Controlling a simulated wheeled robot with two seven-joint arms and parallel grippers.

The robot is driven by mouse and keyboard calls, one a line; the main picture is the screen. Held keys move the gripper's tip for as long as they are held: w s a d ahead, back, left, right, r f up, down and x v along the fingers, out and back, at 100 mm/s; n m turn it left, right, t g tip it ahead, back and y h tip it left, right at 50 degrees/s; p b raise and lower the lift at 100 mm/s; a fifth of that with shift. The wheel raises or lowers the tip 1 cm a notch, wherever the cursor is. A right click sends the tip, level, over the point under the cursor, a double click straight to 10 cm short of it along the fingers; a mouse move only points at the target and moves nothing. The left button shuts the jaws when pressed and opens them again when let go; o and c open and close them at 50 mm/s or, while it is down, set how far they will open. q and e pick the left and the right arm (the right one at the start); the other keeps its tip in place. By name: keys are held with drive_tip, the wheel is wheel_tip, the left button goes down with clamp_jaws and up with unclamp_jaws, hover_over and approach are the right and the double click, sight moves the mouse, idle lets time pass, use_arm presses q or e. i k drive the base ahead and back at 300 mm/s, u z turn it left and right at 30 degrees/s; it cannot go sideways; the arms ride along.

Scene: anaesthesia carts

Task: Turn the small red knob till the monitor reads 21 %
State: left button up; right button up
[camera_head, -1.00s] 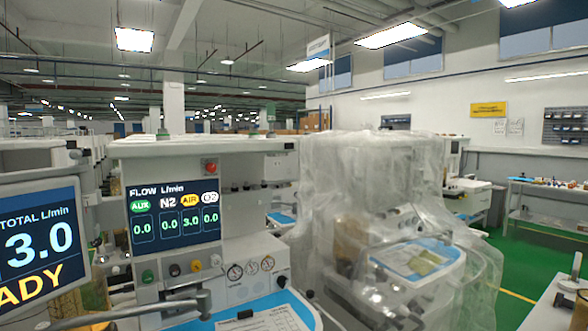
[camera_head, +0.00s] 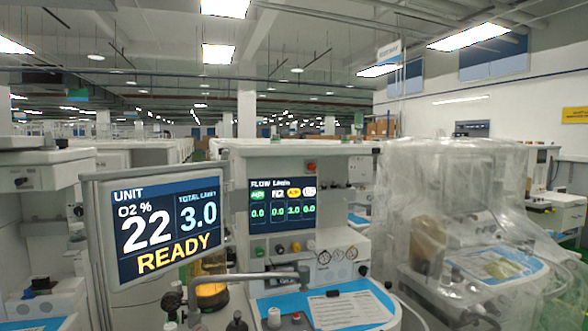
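The monitor (camera_head: 160,228) stands at the left on the anaesthesia cart. It reads O2 % 22, TOTAL L/min 3.0 and READY. A small round red knob or button (camera_head: 311,167) sits above the right end of the flow display (camera_head: 282,204); I cannot tell which it is. The flow display shows 0.0, 0.0, 3.0 and 0.0, with the AIR label lit yellow. Neither of my grippers is in view.
A grey bent tube (camera_head: 250,279) crosses in front of the cart. A blue worktop (camera_head: 268,303) with a paper sheet (camera_head: 348,309) lies below the gauges (camera_head: 338,256). A plastic-wrapped machine (camera_head: 455,200) stands close on the right. Other carts stand at the left.

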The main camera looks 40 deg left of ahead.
sight(311, 167)
drive_tip(key=u, duration=0.9)
